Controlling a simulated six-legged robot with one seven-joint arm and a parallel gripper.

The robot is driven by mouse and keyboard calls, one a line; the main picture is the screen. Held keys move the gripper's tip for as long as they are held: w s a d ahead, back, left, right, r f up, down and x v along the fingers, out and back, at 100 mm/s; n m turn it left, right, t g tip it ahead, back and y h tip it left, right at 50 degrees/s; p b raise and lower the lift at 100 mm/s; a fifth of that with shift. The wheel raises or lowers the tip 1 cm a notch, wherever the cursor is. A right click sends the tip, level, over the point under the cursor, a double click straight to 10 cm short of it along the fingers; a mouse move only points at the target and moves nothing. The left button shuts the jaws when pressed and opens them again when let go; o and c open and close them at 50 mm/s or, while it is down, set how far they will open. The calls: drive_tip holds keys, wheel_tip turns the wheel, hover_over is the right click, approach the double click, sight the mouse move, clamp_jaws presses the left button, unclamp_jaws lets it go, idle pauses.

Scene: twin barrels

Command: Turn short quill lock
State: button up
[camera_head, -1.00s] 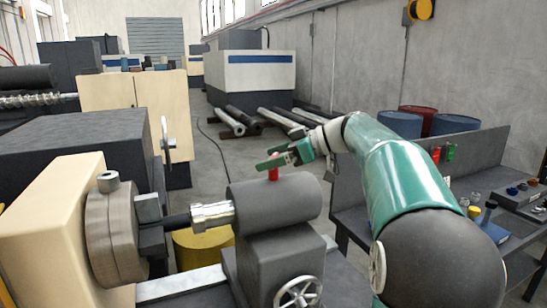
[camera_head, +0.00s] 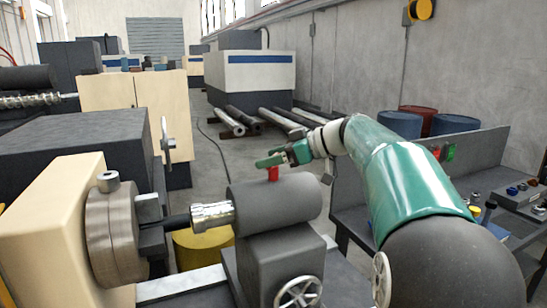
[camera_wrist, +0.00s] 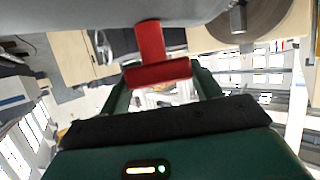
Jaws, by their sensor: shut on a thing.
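The short quill lock is a small red T-shaped handle (camera_head: 273,174) standing on top of the grey tailstock barrel (camera_head: 290,202). In the wrist view the red handle (camera_wrist: 155,72) shows its crossbar and stem between my two green fingers. My gripper (camera_head: 272,162) is at the handle and shut on it. The barrel also fills the top of the wrist view (camera_wrist: 90,8). The far side of the handle is hidden by my fingers in the head view.
A chuck (camera_head: 112,236) is left of the barrel, with a metal quill (camera_head: 211,215) between them. A spoked handwheel (camera_head: 299,293) is below the barrel. A bench (camera_head: 350,205) with small parts stands at right.

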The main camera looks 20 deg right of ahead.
drive_tip(key=m+t+h, duration=0.2)
drive_tip(key=m+h, duration=0.1)
drive_tip(key=m+t+h, duration=0.1)
drive_tip(key=m+h, duration=0.2)
drive_tip(key=shift+a+t, duration=0.15)
drive_tip(key=shift+t, duration=0.25)
drive_tip(key=shift+m+t+h, duration=0.3)
drive_tip(key=shift+m+h, duration=1.4)
drive_tip(key=shift+h, duration=0.3)
drive_tip(key=o, duration=1)
drive_tip(key=shift+w, duration=0.1)
drive_tip(key=v, duration=1.4)
